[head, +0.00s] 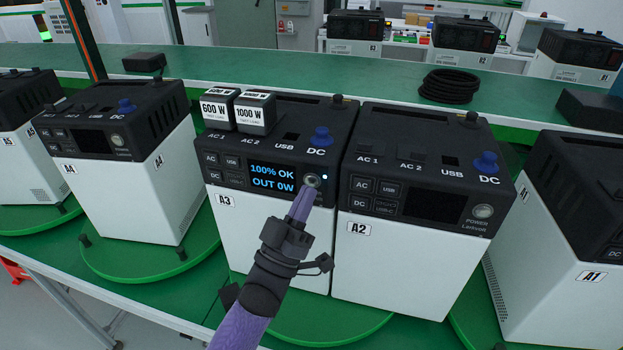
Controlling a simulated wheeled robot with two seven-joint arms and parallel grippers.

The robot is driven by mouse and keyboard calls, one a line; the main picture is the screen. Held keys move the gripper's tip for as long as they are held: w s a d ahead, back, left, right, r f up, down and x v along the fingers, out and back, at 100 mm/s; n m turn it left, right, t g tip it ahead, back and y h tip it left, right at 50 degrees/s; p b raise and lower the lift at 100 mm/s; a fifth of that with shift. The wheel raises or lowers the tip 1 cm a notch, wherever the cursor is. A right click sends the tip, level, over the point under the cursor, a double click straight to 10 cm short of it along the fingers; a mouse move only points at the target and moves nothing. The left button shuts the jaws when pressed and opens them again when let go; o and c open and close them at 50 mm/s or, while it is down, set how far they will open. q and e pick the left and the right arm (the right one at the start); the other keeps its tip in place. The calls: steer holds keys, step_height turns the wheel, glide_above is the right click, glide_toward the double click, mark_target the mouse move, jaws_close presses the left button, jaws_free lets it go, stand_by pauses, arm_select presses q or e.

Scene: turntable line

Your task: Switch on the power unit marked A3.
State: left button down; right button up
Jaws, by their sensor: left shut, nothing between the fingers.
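The power unit marked A3 (277,240) stands on a green round turntable in the middle of the head view. Its display (272,177) is lit and reads "100% OK" and "OUT 0W". A small light glows beside its round power button (312,181). My left gripper (302,204) is shut and empty, with its tips just below that button; I cannot tell whether they touch it. The gripper and forearm hide part of A3's front. My right gripper is not in view.
Unit A2 (405,265) stands close against A3's right side, its display dark. Unit A4 (130,195) is to the left and unit A1 (560,270) to the right. Test loads marked 600 W (217,109) and 1000 W (254,113) sit on A3's top. A coiled black cable (450,86) lies behind.

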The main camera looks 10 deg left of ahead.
arm_select(q)
steer(key=s+p, duration=0.3)
steer(key=s, duration=0.2)
steer(key=shift+a, duration=0.1)
stand_by(0.7)
step_height(320, 180, down, 22)
steer(key=s+a+r+g+y+b, duration=0.1)
steer(key=g+y+b, duration=0.2)
steer(key=g+y, duration=0.3)
steer(key=s+a+f+g+y+b, duration=0.1)
steer(key=s+f+g, duration=0.3)
steer(key=f, duration=0.4)
steer(key=s+a+f+g+b, duration=0.1)
steer(key=s+f+g, duration=0.35)
steer(key=f, duration=0.35)
steer(key=s+a+f+m+g+y+b, duration=0.1)
steer(key=s+f+g, duration=0.4)
steer(key=s, duration=0.8)
steer(key=s+a+f+m+g+y+b, duration=0.1)
steer(key=s+a+f+g+b, duration=0.1)
steer(key=s+f+g, duration=0.3)
steer(key=s+f, duration=0.4)
steer(key=s, duration=0.4)
steer(key=shift+s+a+f+m, duration=0.25)
steer(key=shift+s+f+m, duration=0.05)
steer(key=shift+f, duration=0.05)
